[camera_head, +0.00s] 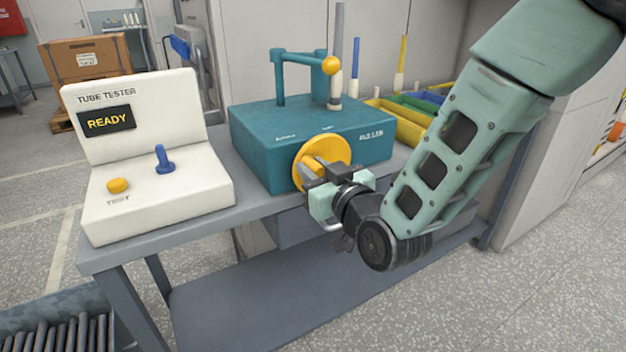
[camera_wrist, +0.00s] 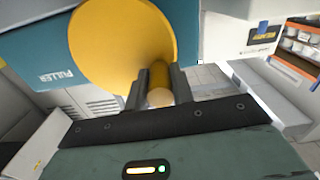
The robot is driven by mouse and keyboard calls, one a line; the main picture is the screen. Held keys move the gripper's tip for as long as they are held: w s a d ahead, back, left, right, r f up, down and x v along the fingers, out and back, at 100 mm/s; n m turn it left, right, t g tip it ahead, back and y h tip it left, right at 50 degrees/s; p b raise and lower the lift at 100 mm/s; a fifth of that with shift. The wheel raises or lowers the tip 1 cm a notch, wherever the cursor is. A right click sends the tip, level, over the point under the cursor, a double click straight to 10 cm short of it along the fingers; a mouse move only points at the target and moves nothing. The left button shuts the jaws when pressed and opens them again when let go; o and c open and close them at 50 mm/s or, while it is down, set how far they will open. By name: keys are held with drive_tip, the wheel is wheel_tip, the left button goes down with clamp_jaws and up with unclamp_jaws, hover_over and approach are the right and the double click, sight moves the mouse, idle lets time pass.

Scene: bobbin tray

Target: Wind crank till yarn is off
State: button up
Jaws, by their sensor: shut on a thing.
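The crank is a yellow disc (camera_head: 327,153) on the front of a teal puller box (camera_head: 262,150) on the bench. My gripper (camera_head: 312,172) is at the disc's front, shut on the crank's handle. In the wrist view the yellow handle (camera_wrist: 160,78) with a pale round end lies between the two dark fingers of my gripper (camera_wrist: 157,92), with the yellow disc (camera_wrist: 115,45) behind it. I cannot make out any yarn.
A white tube tester (camera_head: 150,190) reading READY stands left on the bench (camera_head: 215,238). Coloured bins (camera_head: 400,128) with upright rods sit behind right.

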drive_tip(key=shift+w+d+r+m+b, duration=0.1)
drive_tip(key=shift+d+r+m+b, duration=0.15)
drive_tip(key=shift+m, duration=0.65)
drive_tip(key=shift+r, duration=0.1)
drive_tip(key=o, duration=1)
